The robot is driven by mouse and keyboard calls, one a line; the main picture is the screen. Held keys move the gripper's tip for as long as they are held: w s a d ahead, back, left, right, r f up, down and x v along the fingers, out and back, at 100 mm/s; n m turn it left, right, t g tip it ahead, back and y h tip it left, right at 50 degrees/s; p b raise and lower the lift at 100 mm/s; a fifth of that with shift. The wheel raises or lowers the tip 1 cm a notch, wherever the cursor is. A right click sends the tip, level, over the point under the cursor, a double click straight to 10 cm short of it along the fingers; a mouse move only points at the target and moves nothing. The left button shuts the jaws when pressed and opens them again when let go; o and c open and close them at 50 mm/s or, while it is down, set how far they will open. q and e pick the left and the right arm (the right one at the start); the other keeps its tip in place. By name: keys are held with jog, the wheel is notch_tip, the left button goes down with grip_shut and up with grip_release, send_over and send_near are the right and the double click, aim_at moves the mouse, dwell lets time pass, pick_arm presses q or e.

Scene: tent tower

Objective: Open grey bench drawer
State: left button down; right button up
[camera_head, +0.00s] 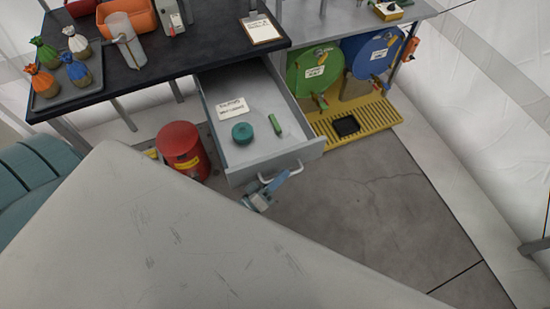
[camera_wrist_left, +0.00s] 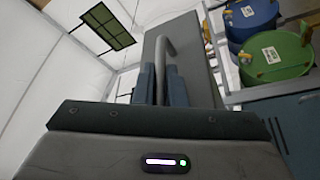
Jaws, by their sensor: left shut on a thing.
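The grey bench drawer (camera_head: 312,149) is pulled well out from under the dark bench top (camera_head: 215,50) in the head view. Its inside shows a green round tin (camera_head: 242,132), a small green stick-like item (camera_head: 274,124) and a white label card (camera_head: 232,107). The drawer's bar handle (camera_head: 296,170) is on its front face. My left gripper (camera_head: 276,183) is at the handle and shut on it. In the left wrist view the two blue-grey fingers (camera_wrist_left: 161,84) stand on either side of the handle (camera_wrist_left: 166,50). My right gripper is in neither view.
A red can (camera_head: 182,150) stands on the floor left of the drawer. Green (camera_head: 305,75) and blue (camera_head: 365,55) drums lie right of it, above a yellow grated tray (camera_head: 375,115). A tray of small tied bags (camera_head: 90,92) is on the bench. The floor front right (camera_head: 390,205) is clear.

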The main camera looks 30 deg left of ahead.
pick_arm(q)
jog(key=shift+s+d, duration=0.25)
jog(key=shift+d, duration=0.05)
jog(key=c, duration=1.5)
grip_release()
jog(key=b+v, duration=0.3)
jog(key=v, duration=0.7)
jog(key=shift+s+a, duration=0.1)
jog(key=shift+s, duration=0.3)
jog(key=shift+f, duration=0.2)
